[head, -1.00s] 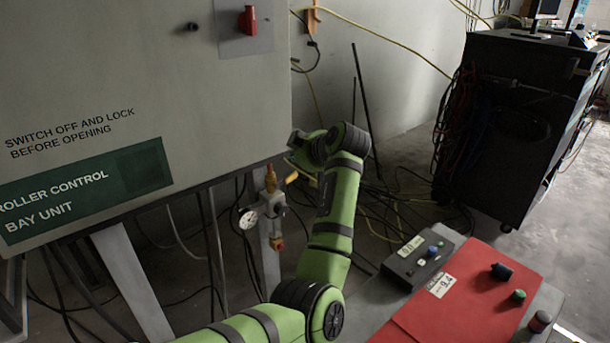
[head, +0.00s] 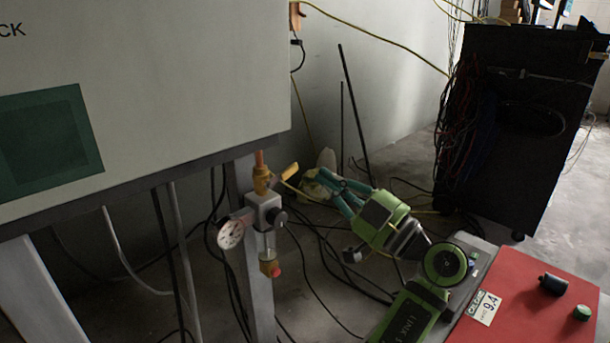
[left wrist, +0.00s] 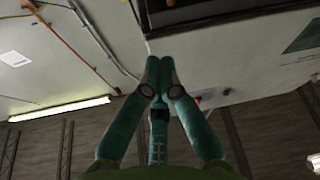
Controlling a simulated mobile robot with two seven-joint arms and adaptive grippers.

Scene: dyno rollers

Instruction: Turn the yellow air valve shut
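The yellow air valve's lever (head: 290,171) sticks out up and to the right from its brass body (head: 262,180). The valve sits above a regulator with a round gauge (head: 231,234), under the cabinet's lower edge. My left gripper (head: 322,182) is to the right of the lever, its teal fingers pointing up-left towards the valve. In the head view I see no contact between them, but the depth gap is hard to judge. In the left wrist view the fingertips (left wrist: 159,68) meet with nothing visible between them. The valve cannot be made out there. My right gripper is out of view.
The grey control cabinet (head: 190,80) overhangs the valve on the left. A metal leg (head: 250,270) stands behind the regulator. Loose cables lie on the floor behind my arm. A red-topped unit (head: 520,310) is at the lower right, and a black rack (head: 510,125) stands at the back right.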

